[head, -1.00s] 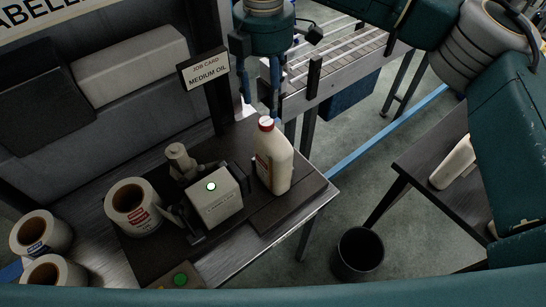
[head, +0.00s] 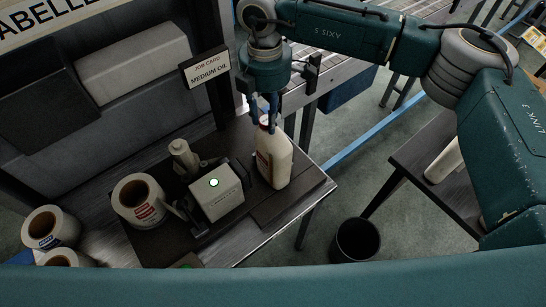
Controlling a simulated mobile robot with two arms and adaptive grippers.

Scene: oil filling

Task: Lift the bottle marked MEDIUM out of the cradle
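A cream bottle (head: 275,161) with a red and white label stands upright at the right end of the labelling machine's dark base. I cannot read its marking, and the cradle under it is hard to make out. My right gripper (head: 268,122) points down at the bottle's top, with its blue-grey fingers around or just in front of the neck and cap. The cap is mostly hidden. I cannot tell whether the fingers touch it. My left gripper is not in view.
A white box-shaped unit (head: 217,194) with a lit button stands just left of the bottle. Label rolls (head: 139,200) lie further left. A job card (head: 206,70) reads MEDIUM OIL. A black bin (head: 356,240) and a dark table (head: 408,165) stand to the right.

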